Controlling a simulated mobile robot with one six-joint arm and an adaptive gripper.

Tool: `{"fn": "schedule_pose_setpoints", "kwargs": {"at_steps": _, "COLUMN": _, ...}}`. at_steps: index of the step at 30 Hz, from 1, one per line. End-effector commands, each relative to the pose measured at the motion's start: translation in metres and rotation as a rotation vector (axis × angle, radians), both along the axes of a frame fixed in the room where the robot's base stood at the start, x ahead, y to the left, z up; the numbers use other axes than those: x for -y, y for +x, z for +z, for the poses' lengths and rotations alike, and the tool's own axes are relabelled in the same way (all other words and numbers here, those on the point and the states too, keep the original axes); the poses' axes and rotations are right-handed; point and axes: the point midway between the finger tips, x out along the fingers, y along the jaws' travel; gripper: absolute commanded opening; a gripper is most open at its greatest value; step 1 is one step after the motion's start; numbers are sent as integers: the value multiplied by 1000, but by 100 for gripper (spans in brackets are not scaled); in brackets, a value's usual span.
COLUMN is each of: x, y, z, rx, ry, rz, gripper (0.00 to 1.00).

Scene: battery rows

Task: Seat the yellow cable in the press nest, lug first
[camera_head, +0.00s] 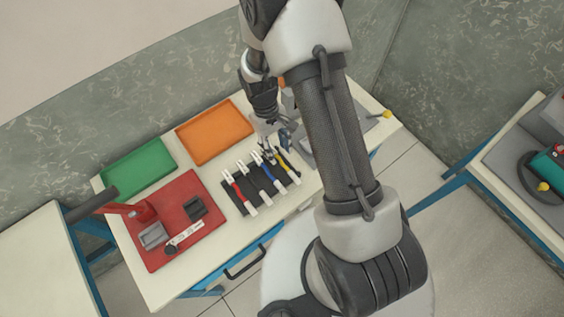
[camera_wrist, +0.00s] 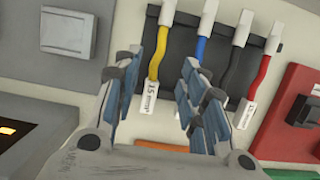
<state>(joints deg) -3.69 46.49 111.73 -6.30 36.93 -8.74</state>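The yellow cable (camera_wrist: 157,58) hangs at the end of a dark rack (camera_wrist: 212,50), with a white size tag (camera_wrist: 150,96) on it. It also shows in the head view (camera_head: 281,160), partly behind my gripper (camera_head: 275,143). In the wrist view my gripper (camera_wrist: 160,66) is open. Its blue-grey fingers stand on either side of the yellow cable, with gaps visible. A red lever press (camera_head: 140,211) stands on a red base (camera_head: 185,248) at the left of the bench. I cannot tell which part is the nest.
Blue (camera_wrist: 203,45), black (camera_wrist: 235,66) and red (camera_wrist: 265,68) cables hang beside the yellow one. A green tray (camera_head: 138,166) and an orange tray (camera_head: 214,132) lie at the back. Grey equipment (camera_wrist: 68,32) is on the rack's other side. My arm hides part of the bench.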

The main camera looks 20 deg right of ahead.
Motion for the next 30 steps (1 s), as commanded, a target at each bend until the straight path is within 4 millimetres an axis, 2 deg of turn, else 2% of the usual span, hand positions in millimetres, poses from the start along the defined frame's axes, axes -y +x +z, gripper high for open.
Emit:
{"fn": "schedule_pose_setpoints", "kwargs": {"at_steps": 6, "x": 7, "y": -11, "z": -33, "rx": -4, "ry": 0, "rz": 1, "gripper": 38}}
{"fn": "schedule_pose_setpoints", "kwargs": {"at_steps": 9, "x": 8, "y": -13, "z": -43, "rx": -3, "ry": -1, "rz": 1, "gripper": 38}}
{"fn": "schedule_pose_setpoints", "kwargs": {"at_steps": 16, "x": 8, "y": -14, "z": -44, "rx": 0, "ry": 0, "rz": 0, "gripper": 38}}
{"fn": "schedule_pose_setpoints", "kwargs": {"at_steps": 30, "x": 8, "y": -14, "z": -44, "rx": -1, "ry": 0, "rz": 0, "gripper": 8}}
